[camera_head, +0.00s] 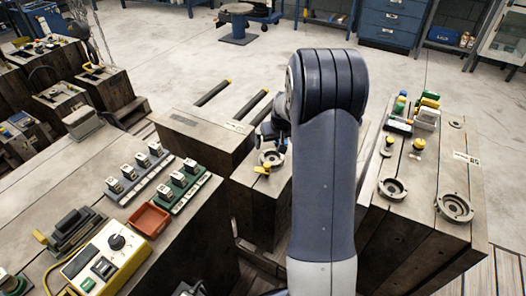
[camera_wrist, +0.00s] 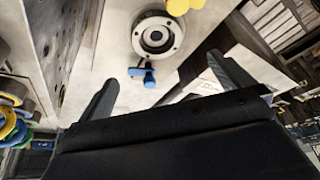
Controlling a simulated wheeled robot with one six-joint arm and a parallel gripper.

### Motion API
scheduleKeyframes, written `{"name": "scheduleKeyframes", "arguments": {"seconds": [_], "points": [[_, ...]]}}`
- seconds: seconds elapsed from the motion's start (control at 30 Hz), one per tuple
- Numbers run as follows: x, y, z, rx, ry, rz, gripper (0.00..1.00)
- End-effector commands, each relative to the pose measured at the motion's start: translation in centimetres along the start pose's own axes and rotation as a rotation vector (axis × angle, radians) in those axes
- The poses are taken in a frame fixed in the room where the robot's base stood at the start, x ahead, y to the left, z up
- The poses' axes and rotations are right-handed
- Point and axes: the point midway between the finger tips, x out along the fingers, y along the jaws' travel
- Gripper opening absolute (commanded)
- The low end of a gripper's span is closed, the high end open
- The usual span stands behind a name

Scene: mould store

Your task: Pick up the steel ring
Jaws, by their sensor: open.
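A round grey steel ring (camera_wrist: 140,47) with a dark centre lies flat on a block top in the wrist view, beyond my fingertips. It appears to be the ring (camera_head: 271,157) on the middle block, left of my arm in the head view. My gripper (camera_wrist: 165,88) is open, with its two dark fingers wide apart and nothing between them touching. A small blue-handled piece (camera_wrist: 149,78) sits just below the ring, and a yellow knob (camera_wrist: 178,6) is beside it. Two similar rings (camera_head: 392,188) (camera_head: 454,207) lie on the right block.
My arm hides part of the middle and right blocks. The left block carries a red tray (camera_head: 149,219), a yellow control box (camera_head: 108,257) and several clamp-like pieces. Green and yellow parts (camera_head: 428,110) stand on the right block. The floor behind is mostly clear.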

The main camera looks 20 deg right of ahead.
Motion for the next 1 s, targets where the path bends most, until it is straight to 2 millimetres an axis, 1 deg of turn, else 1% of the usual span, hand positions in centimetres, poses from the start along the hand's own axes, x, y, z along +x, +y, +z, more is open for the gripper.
{"name": "scheduleKeyframes", "arguments": {"seconds": [0.03,0.2,0.3,0.47,0.57,0.63,0.73,0.87,1.0], "points": [[0.8,0.1,0.1,0.001,-0.002,0.0,1.0],[3.6,0.0,0.2,0.0,-0.003,-0.001,1.0],[4.8,0.0,0.1,0.0,-0.002,0.0,1.0],[5.7,0.0,0.2,0.0,-0.001,0.0,1.0],[7.0,0.1,0.5,0.001,-0.002,-0.001,1.0],[8.2,0.2,0.8,0.001,-0.004,-0.001,1.0],[9.6,0.3,0.8,0.0,-0.001,0.0,1.0],[10.5,0.2,0.8,0.0,-0.001,0.0,1.0],[10.6,0.2,0.8,0.0,-0.001,0.0,1.0]]}}
